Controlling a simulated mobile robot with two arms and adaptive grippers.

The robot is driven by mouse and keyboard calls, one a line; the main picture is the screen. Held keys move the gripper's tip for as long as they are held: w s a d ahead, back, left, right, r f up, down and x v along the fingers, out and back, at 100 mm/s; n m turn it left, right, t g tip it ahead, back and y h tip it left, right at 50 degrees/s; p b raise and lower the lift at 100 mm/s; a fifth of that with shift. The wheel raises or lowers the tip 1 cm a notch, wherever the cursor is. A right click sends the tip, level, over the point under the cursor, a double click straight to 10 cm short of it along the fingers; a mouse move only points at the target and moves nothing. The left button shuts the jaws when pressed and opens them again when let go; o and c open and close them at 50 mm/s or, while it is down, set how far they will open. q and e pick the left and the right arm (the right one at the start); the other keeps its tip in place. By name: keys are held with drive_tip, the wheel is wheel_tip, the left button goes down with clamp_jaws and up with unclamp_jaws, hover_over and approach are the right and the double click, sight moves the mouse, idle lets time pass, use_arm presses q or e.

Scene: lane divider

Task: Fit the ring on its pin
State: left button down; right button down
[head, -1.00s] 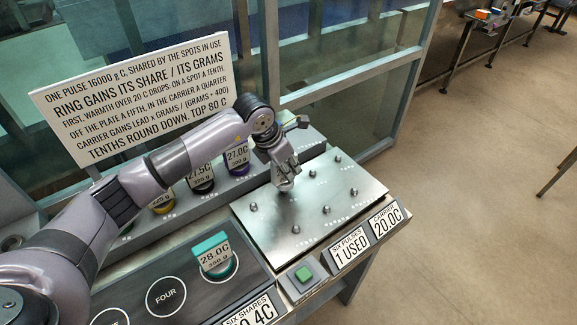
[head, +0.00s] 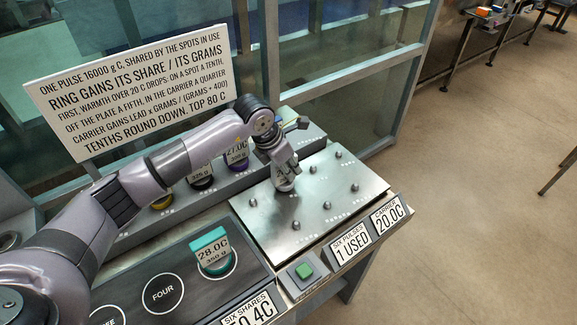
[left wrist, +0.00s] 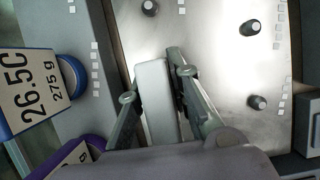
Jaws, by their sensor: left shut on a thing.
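My left gripper (head: 285,181) is over the left part of the metal plate (head: 270,238), which bears several short upright pins such as these two (head: 327,205) (head: 355,187). In the left wrist view its fingers (left wrist: 160,95) are shut on a pale grey piece (left wrist: 156,90), seen as a narrow upright block. I cannot tell whether this is the ring or its tag. Its lower end, and whether it touches a pin, are hidden. Two other pins (left wrist: 250,27) (left wrist: 257,102) stand bare to its right. My right gripper is not in view.
A teal ring (head: 214,268) tagged 28.0C stands on a marked circle at the front. Purple (head: 238,168), black and yellow rings stand on the rear ledge. A blue ring (left wrist: 72,76) tagged 26.5C is left of my gripper. A green button (head: 304,271) is at the front.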

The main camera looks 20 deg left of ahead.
use_arm(q)
drive_tip(key=shift+f, duration=0.25)
drive_tip(key=c, duration=1.4)
unclamp_jaws()
drive_tip(key=v, duration=1.2)
